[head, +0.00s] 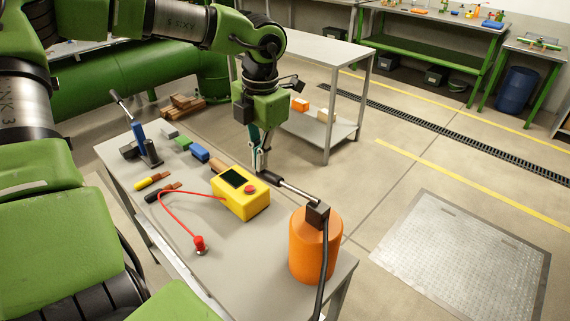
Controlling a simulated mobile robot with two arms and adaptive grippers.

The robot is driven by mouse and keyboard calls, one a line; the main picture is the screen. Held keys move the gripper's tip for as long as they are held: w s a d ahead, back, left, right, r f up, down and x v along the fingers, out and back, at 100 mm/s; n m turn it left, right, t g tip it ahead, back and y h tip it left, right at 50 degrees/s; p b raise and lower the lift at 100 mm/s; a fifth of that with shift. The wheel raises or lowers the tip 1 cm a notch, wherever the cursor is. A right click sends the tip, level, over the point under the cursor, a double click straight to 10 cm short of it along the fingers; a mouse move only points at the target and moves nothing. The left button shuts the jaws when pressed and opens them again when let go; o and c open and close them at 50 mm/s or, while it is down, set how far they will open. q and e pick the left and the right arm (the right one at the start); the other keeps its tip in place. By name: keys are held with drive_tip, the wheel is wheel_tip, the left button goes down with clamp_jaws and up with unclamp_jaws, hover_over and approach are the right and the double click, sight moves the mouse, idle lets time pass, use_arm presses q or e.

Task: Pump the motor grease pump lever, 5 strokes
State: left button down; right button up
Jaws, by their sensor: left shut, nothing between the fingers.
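The grease pump is an orange cylinder (310,250) with a dark head, standing upright at the near right end of the grey bench. Its lever (298,191) is a metal rod running from the head up and left in the picture to a black grip (269,178). A black hose runs down its front side. My left gripper (261,168) points down at the grip end of the lever, with its fingers shut and empty. The fingertips are at or just above the grip; I cannot tell if they touch it. My right gripper is not in view.
A yellow box (240,200) with a red button and red cable stands close beside the lever. Screwdriver-like tools (152,181), small coloured blocks (199,152) and a blue-and-black lever device (142,145) lie further left. A grey side table (318,57) stands behind.

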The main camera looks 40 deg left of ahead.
use_arm(q)
wheel_tip(320, 180, up, 9)
drive_tip(key=p, duration=0.5)
drive_tip(key=shift+d, duration=0.25)
drive_tip(key=shift+f, duration=0.2)
idle(0.3)
